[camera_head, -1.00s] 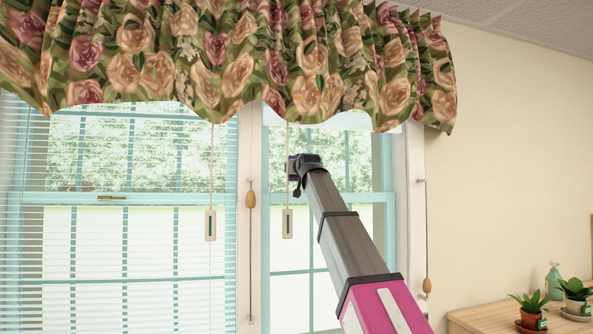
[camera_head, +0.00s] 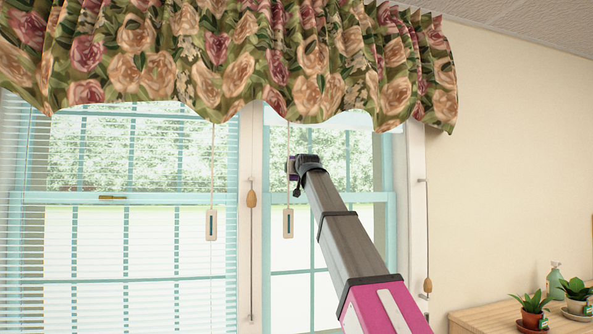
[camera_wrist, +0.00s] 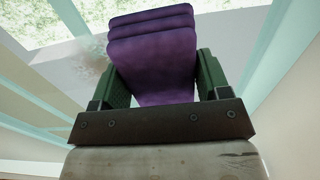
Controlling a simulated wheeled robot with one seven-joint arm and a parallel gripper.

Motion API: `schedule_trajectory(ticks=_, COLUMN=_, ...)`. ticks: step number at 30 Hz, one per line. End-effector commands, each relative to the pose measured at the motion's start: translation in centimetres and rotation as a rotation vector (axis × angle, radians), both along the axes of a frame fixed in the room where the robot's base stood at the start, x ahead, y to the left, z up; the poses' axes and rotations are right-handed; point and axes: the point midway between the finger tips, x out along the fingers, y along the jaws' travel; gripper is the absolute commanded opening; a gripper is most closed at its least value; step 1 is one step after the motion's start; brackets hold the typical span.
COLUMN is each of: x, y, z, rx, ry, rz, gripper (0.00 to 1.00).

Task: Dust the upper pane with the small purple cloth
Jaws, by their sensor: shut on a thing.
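The small purple cloth (camera_wrist: 152,50) is folded and held between the two green fingers of my gripper (camera_wrist: 158,82) in the wrist view. In the head view my gripper (camera_head: 300,166) is raised in front of the right window's upper pane (camera_head: 345,160), and only a sliver of purple cloth (camera_head: 291,167) shows at its left side. The pane is bright, with foliage and thin bars behind it. In the wrist view the pane (camera_wrist: 65,25) lies beyond the cloth, and a hazy patch shows left of the cloth. I cannot tell whether the cloth touches the glass.
A floral valance (camera_head: 230,60) hangs over the window top, above my gripper. A blind cord with a pull tag (camera_head: 288,224) hangs just left of my arm. Blinds (camera_head: 100,240) cover the left window. Potted plants (camera_head: 531,309) stand on a wooden surface (camera_head: 483,318) at lower right.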

Motion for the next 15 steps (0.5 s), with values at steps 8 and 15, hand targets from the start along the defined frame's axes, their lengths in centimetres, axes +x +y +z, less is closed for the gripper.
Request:
schedule_trajectory(ticks=8, x=0.2, y=-0.4, z=0.0, rx=0.000, ry=0.000, rz=-0.001, gripper=0.51)
schedule_trajectory(ticks=15, x=0.6, y=-2.1, z=0.0, rx=0.000, ry=0.000, rz=-0.001, gripper=0.51)
